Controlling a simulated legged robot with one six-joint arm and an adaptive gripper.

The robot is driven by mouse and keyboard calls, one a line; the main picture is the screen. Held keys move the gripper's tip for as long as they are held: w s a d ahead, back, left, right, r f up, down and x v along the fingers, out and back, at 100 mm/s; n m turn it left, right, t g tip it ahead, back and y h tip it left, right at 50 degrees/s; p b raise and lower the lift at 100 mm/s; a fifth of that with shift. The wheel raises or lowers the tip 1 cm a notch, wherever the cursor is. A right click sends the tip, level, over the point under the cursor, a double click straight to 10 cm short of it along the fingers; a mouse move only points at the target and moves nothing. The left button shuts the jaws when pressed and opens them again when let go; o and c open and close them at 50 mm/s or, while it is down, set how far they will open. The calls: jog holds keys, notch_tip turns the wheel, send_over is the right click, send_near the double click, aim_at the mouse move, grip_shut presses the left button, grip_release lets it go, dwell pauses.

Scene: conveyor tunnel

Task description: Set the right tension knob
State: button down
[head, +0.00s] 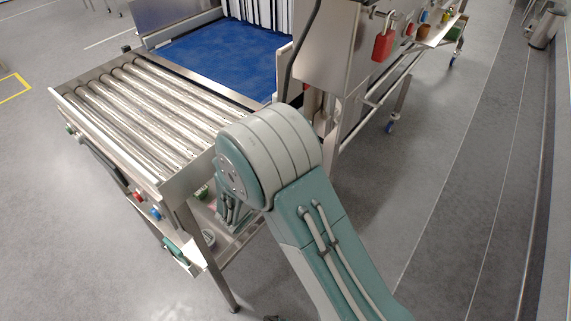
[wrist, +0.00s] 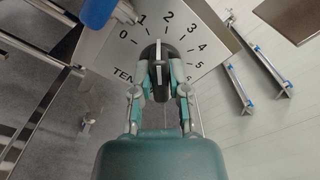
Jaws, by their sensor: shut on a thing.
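The tension knob (wrist: 158,72) is dark with a pale pointer line and sits in the middle of the wrist view. It is on a light dial plate (wrist: 218,45) printed with numbers from 0 up and a partly hidden label starting "TEN". The pointer line points up in the picture, roughly between 1 and 2. My gripper (wrist: 158,86) is shut on the knob, one finger on each side. The fingers and palm cover the lower part of the dial.
A roller conveyor (head: 140,105) stands at the left, with a blue belt (head: 215,55) behind it. A red padlock (head: 383,44) hangs on the steel housing at the top right. A blue part (wrist: 97,12) is near the dial plate.

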jog(key=shift+w+a+n, duration=0.1)
jog(key=shift+a+n, duration=0.1)
jog(key=shift+n, duration=0.6)
jog(key=c, duration=0.6)
grip_release()
jog(key=shift+w+a, duration=0.1)
jog(key=v, duration=1.2)
jog(key=shift+f, duration=0.1)
